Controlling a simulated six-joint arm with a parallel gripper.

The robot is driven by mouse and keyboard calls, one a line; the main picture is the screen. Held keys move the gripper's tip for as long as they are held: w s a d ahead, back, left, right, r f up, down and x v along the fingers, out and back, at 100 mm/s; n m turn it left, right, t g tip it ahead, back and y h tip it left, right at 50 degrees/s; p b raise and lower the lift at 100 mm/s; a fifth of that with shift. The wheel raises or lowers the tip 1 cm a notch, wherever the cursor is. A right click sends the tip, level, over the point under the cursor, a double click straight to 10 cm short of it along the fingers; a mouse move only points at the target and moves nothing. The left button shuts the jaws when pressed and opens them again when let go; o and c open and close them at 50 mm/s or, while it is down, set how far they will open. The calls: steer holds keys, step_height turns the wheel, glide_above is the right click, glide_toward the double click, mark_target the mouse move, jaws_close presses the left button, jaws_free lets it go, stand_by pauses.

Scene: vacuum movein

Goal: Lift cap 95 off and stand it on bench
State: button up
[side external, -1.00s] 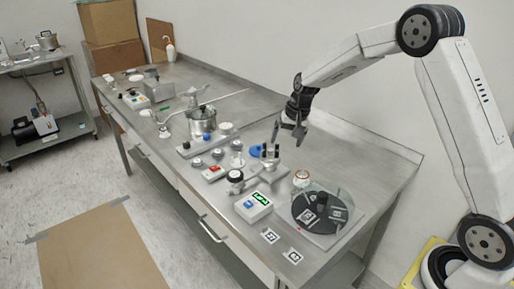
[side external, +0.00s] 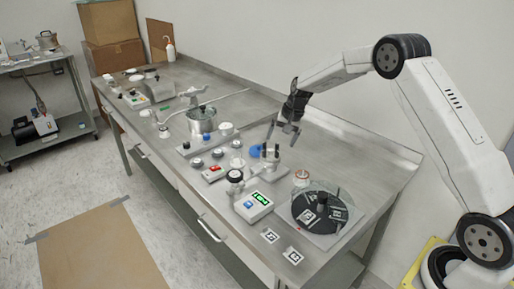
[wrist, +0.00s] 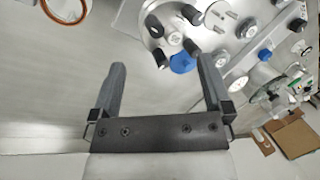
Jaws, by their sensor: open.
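No label 95 is legible, so I cannot tell which part is cap 95. A round steel fixture with short black posts (side external: 270,151) stands on the bench (side external: 348,150); its plate also shows in the wrist view (wrist: 155,22). A blue cap (side external: 255,151) is beside the posts; it shows in the wrist view (wrist: 183,62) near the right finger. My gripper (side external: 282,143) is open and empty, above and behind the fixture.
A white meter with a green display (side external: 253,206) is in front. A steel pot (side external: 202,122) and several knobs stand left. Bare bench lies behind the fixture.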

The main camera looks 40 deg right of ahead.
mark_target(271, 154)
steer(key=shift+f, duration=0.2)
steer(key=shift+x, duration=2.5)
steer(key=shift+w+a, duration=0.1)
steer(key=shift+r, duration=0.1)
steer(key=c, duration=1.3)
steer(key=shift+o, duration=0.2)
steer(key=shift+r, duration=0.15)
